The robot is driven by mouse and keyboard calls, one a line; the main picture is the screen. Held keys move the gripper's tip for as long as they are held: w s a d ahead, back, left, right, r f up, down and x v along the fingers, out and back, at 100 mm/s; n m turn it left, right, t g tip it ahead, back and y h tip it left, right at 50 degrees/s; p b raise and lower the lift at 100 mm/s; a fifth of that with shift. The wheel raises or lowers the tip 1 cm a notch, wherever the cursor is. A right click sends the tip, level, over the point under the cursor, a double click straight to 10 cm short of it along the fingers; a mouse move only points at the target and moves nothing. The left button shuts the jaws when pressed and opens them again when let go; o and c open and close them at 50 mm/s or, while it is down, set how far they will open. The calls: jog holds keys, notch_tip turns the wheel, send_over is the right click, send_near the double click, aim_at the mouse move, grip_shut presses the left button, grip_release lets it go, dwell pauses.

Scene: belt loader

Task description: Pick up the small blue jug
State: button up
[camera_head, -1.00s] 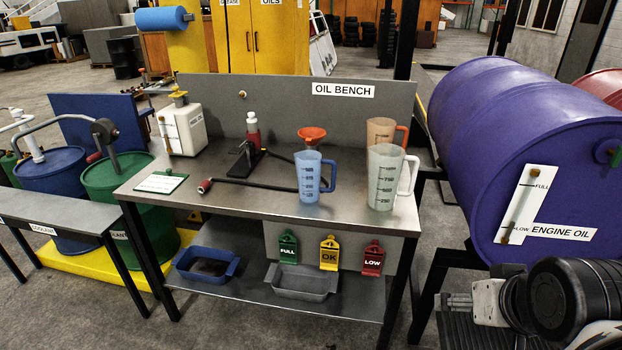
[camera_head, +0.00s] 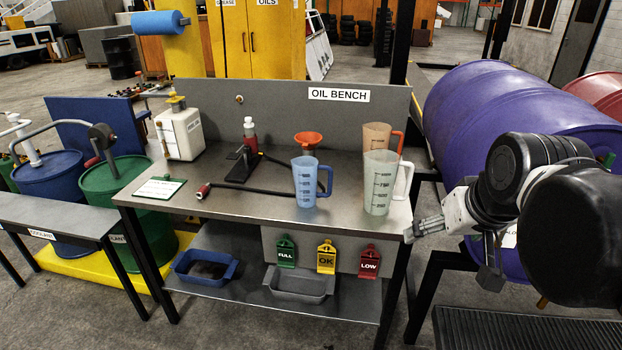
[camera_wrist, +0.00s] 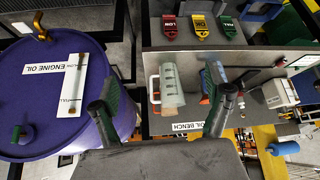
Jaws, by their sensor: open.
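The small blue jug (camera_head: 306,182) stands upright on the oil bench (camera_head: 245,193), its handle to the right. A larger clear jug (camera_head: 376,184) stands to its right, close to the front right corner. In the wrist view, which is upside down, the clear jug (camera_wrist: 171,84) shows between my fingers, and part of the blue jug (camera_wrist: 216,72) shows beside it, partly hidden by a finger. My gripper (camera_head: 450,256) is open and empty, apart from the jugs, off the bench's right end.
The purple drum (camera_head: 470,110) is close to my arm.

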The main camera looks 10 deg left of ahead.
jog(key=w+a+r+n+p, duration=0.1)
jog(key=w+a+r, duration=0.1)
jog(key=w, duration=0.2)
jog(key=w+a+r+g+y+p, duration=0.1)
jog(key=w+a+r, duration=0.1)
jog(key=w, duration=0.3)
jog(key=w+a+r+n+p, duration=0.1)
jog(key=w+a+r, duration=0.1)
jog(key=w+r, duration=0.15)
jog(key=n+g+y+p, duration=0.1)
jog(key=n+g+p, duration=0.1)
jog(key=n+p, duration=0.5)
send_over(307, 164)
jog(key=s+d+p, duration=0.2)
jog(key=s, duration=0.3)
notch_tip(307, 164, down, 14)
jog(key=m, duration=0.2)
jog(key=shift+s+p+x, duration=0.2)
jog(key=shift+p+x, duration=0.5)
jog(key=shift+x, duration=2.15)
jog(key=c, duration=1.5)
